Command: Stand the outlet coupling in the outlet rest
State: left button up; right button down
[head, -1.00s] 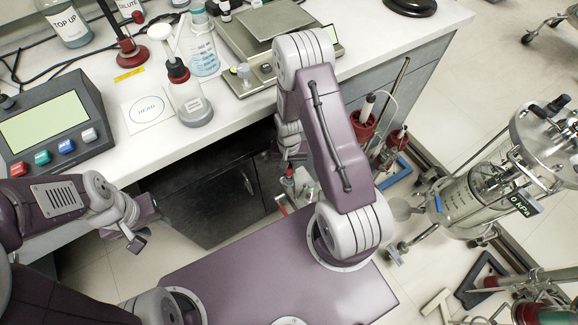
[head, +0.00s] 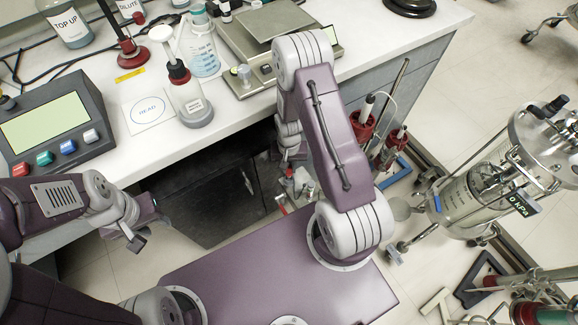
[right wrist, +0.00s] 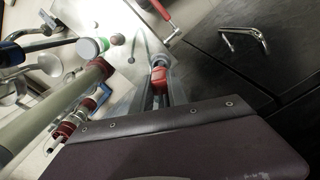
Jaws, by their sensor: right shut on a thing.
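My right gripper (right wrist: 160,92) shows in the right wrist view, its grey fingers shut on a red part with a pale top, which looks like the outlet coupling (right wrist: 159,74). In the head view my right arm bends down past the counter edge, and its link hides much of that gripper. Metal and red fittings stand low beside it; I cannot tell which of them is the outlet rest, or whether the coupling touches it. My left gripper (head: 150,225) is apart from all this, left of the purple deck, with its fingers apart and empty.
A glass column (head: 470,195) stands right. A red-handled clamp (right wrist: 172,32) and thick pale pipe (right wrist: 62,108) lie near my right gripper. Dark cabinet doors (right wrist: 250,70) are close by.

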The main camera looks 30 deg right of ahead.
aim_at(289, 171)
jog(key=shift+f+b, duration=1.1)
jog(key=shift+f, duration=0.55)
jog(key=c, duration=1.2)
grip_release()
jog(key=shift+r, duration=0.1)
notch_tip(289, 171, up, 9)
jog(key=shift+f+p, duration=0.1)
jog(key=shift+p, duration=1.1)
